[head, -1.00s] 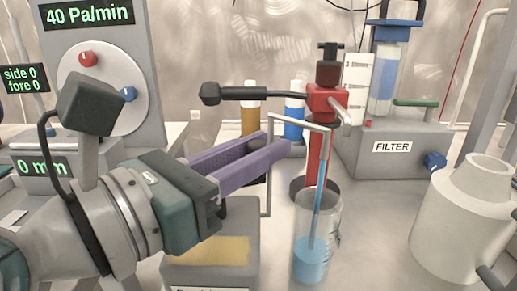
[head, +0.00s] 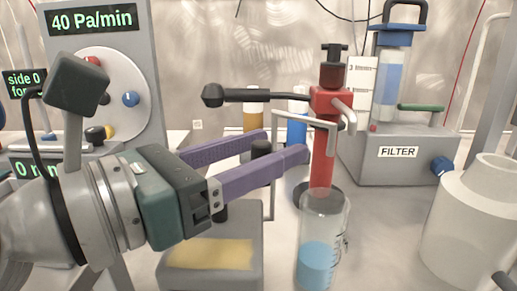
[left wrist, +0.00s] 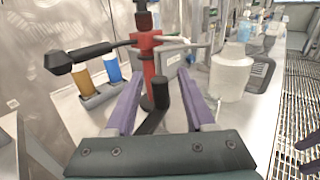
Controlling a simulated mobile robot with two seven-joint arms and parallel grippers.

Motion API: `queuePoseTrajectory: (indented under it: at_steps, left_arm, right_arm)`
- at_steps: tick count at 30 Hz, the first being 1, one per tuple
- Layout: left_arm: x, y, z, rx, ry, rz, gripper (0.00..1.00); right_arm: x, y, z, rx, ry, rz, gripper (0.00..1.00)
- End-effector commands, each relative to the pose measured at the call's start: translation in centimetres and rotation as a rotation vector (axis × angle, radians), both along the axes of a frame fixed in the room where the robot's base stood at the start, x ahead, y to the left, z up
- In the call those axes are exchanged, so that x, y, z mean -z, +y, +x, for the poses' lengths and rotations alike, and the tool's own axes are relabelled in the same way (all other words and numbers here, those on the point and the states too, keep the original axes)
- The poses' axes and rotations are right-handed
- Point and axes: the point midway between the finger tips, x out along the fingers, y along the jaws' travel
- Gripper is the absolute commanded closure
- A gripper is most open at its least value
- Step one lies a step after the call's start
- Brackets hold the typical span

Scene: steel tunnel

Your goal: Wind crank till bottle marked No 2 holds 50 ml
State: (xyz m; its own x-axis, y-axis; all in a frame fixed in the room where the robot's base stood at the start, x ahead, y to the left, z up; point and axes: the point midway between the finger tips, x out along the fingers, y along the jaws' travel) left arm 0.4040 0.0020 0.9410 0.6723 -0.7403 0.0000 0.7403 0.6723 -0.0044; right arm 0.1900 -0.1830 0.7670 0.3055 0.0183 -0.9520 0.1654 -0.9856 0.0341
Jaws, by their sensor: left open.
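A clear bottle (head: 323,225) stands below a thin metal spout (head: 305,120), with blue liquid in its lower part. No mark or scale on it is readable. An upright black grip (head: 262,149) on a dark arm, apparently the crank, shows beyond my near finger; in the left wrist view the grip (left wrist: 161,94) stands between my fingers. My left gripper (head: 287,145) is open around it, with purple fingers apart and no clear contact. A grey box (head: 212,275) with a yellow pad lies below the gripper.
A red post (head: 323,150) with a black ball-ended lever (head: 250,95) rises behind the bottle. Amber (head: 254,121) and blue (head: 297,128) bottles stand behind. A filter unit (head: 400,155) and a pale vessel (head: 475,220) are at right, a gauge panel (head: 95,60) at left.

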Motion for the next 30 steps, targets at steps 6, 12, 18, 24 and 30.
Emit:
queuePoseTrajectory:
  at_steps: [6,12,18,24,30]
  left_arm:
    - [0.2,1.8,-1.6,0.0,0.002,0.005,0.46]
    - [0.5,4.9,-4.4,0.0,0.001,0.006,0.46]
    - [0.4,6.9,-6.2,-0.001,0.001,0.004,0.46]
    - [0.0,7.4,-6.7,0.0,0.0,0.001,0.46]
    - [0.0,7.3,-6.7,0.0,0.0,0.0,0.45]
  right_arm:
    - [0.1,0.0,0.0,0.0,0.0,0.0,0.45]
    - [1.2,0.0,0.0,0.0,-0.001,0.001,0.45]
    - [2.2,0.0,0.0,0.001,-0.001,0.001,0.45]
    - [2.3,0.0,0.0,0.001,-0.001,0.001,0.45]
    - [2.3,0.0,0.0,0.001,-0.001,0.001,0.45]
